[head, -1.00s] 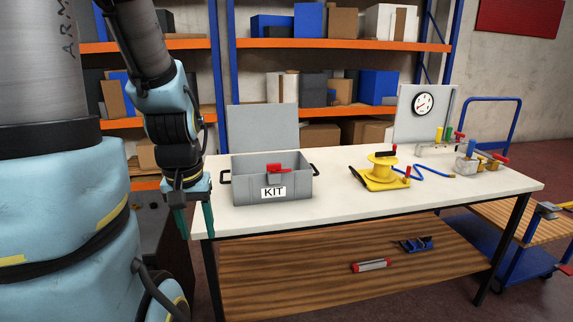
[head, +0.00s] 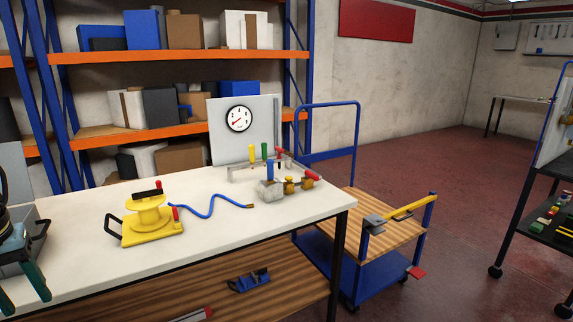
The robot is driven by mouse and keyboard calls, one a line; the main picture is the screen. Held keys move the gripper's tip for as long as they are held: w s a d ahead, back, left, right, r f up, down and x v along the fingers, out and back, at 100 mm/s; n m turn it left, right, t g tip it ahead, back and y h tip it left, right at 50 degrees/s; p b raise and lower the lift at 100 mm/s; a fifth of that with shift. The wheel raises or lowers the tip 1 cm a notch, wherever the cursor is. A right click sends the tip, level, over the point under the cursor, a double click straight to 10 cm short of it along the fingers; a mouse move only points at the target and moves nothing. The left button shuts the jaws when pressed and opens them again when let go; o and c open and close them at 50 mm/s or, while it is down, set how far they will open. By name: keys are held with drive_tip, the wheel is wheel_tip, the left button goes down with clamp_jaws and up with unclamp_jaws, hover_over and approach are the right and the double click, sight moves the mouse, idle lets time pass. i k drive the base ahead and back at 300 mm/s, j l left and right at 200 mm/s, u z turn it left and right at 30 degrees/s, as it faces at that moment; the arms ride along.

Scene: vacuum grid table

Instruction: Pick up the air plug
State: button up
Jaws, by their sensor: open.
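A blue hose (head: 205,208) runs in a wavy line to the right from a yellow reel (head: 150,222) on the white table. At its right end is a small brass-coloured tip (head: 250,206), which looks like the air plug; it lies on the tabletop, apart from the metal fitting block to its right. My gripper (head: 25,303) is at the lower left edge, partly cut off, with its dark green fingers apart and empty. It is in front of the grey kit box (head: 38,243), far left of the brass tip.
A fitting block (head: 272,188) with brass parts and a red handle stands right of the tip. Behind it are a gauge panel (head: 222,148) and coloured levers. A trolley (head: 375,225) stands beyond the table's right end. The tabletop front is clear.

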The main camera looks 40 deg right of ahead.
sight(270, 163)
drive_tip(key=l, duration=0.45)
drive_tip(key=k+l+u, duration=0.15)
drive_tip(key=l, duration=0.3)
drive_tip(key=k+l, duration=0.1)
drive_tip(key=l, duration=0.4)
drive_tip(key=k+l+u, duration=0.1)
drive_tip(key=l, duration=0.35)
drive_tip(key=i+l+u, duration=0.1)
drive_tip(key=l, duration=0.45)
drive_tip(key=i+l+u, duration=0.1)
drive_tip(key=l, duration=0.45)
drive_tip(key=i+l+u, duration=0.1)
drive_tip(key=i+l, duration=0.1)
drive_tip(key=l, duration=0.05)
